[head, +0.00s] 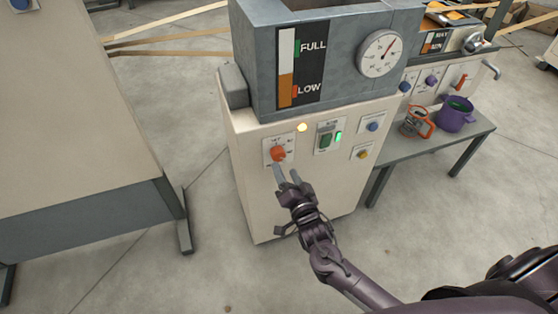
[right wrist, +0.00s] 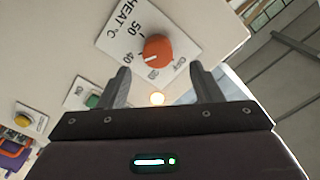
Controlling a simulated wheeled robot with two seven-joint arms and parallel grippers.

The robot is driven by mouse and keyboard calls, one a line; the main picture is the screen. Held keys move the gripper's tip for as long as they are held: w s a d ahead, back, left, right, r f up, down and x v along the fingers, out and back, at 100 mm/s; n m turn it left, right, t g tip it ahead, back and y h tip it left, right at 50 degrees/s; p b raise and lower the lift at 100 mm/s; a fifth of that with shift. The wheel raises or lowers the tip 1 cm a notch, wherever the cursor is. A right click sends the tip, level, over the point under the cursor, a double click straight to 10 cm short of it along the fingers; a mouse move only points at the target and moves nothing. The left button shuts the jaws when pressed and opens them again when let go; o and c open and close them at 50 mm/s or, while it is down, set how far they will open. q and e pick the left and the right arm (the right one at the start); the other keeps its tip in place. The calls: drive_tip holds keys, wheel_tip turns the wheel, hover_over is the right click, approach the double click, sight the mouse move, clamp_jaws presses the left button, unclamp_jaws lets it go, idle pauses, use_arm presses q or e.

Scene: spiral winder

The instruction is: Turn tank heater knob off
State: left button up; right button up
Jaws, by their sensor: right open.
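The orange heater knob (head: 278,153) sits on a white plate at the upper left of the cream machine front. In the right wrist view the knob (right wrist: 157,50) shows on a plate marked HEAT °C, with 50 and 40 readable. My right gripper (head: 286,172) is open just below and in front of the knob. In the wrist view its two fingers (right wrist: 163,75) stand apart, with the knob beyond their tips, roughly centred and not between them. My left gripper is not in view.
The grey tank (head: 260,90) with a level gauge and round dial (head: 381,54) stands above the panel. A lit lamp (head: 302,127), a green switch (head: 326,138), and blue (head: 373,127) and yellow (head: 362,154) buttons are nearby. A side table (head: 405,155) holds a purple pot (head: 456,114).

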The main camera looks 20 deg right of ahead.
sight(280, 157)
drive_tip(key=w, duration=0.5)
drive_tip(key=shift+w+d, duration=0.1)
drive_tip(key=shift+w, duration=0.55)
drive_tip(key=shift+c, duration=0.2)
drive_tip(key=c, duration=1)
